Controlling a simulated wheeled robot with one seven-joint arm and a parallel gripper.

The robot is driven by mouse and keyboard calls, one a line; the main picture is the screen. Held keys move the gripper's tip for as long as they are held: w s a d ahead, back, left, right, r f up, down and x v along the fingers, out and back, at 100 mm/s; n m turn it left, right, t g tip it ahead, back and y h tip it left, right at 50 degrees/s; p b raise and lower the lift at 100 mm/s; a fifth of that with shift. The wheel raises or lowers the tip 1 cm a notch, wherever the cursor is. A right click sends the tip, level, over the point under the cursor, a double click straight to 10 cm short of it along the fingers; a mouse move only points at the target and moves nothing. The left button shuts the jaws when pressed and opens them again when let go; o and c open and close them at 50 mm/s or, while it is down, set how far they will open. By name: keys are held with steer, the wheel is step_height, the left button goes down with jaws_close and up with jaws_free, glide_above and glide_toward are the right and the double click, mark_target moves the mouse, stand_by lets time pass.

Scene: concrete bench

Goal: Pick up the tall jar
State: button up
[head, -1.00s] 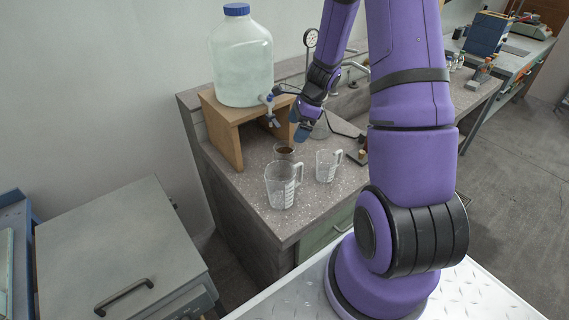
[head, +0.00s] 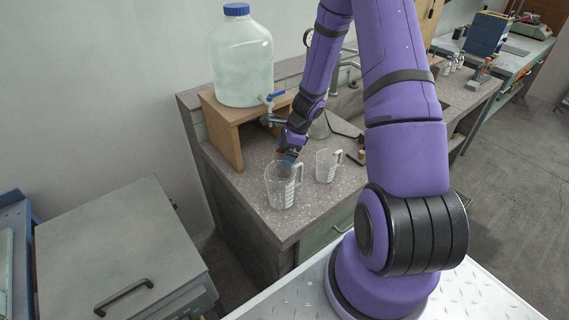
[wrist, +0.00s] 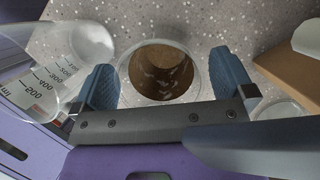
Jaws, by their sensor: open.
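A clear round jar with brown contents (wrist: 160,72), seen from above in the wrist view, is the likeliest tall jar; its height cannot be judged there. My gripper (wrist: 165,82) is open, with one blue finger on each side of the jar's rim. Small gaps seem to show between fingers and glass, and I cannot tell how far down they reach. In the head view my gripper (head: 288,158) points down at the bench behind the front measuring jug, and it mostly hides the jar.
A clear measuring jug (head: 281,188) stands close in front, and it shows at left in the wrist view (wrist: 45,88). A second jug (head: 327,166) is to the right. A wooden stand (head: 226,138) holds a large water bottle (head: 242,70) behind. The bench's front corner is clear.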

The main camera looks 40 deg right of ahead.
steer(key=c, duration=1.3)
steer(key=shift+r, duration=0.1)
